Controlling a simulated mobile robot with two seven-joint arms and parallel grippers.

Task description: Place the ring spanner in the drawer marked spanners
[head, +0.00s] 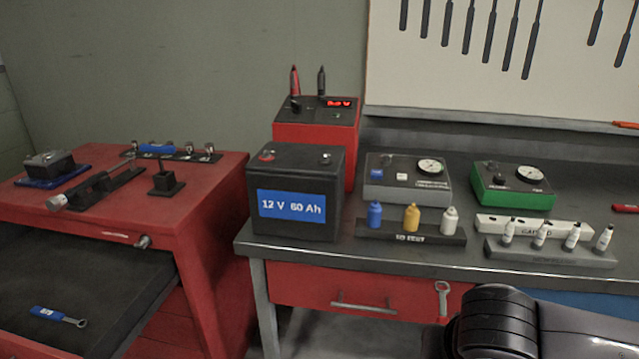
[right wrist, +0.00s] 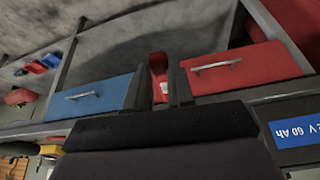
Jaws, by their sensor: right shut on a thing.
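A ring spanner (head: 442,296) shows its metal ring end upright in front of the red bench drawer, just left of my right arm. My right gripper (right wrist: 161,92) is shut on a narrow thing with a red part between its fingers, which appears to be this spanner. The fingers are hidden behind my arm in the head view. At the lower left, an open drawer (head: 95,268) with a dark floor holds a spanner with a blue handle (head: 58,315). I cannot read a spanners mark on it. My left gripper is out of view.
The red cabinet (head: 215,185) carries tools and stands. A battery (head: 292,215), a red charger (head: 325,130), gauges and small bottles crowd the bench (head: 400,258). The bench's front edge and leg stand between my right arm and the open drawer.

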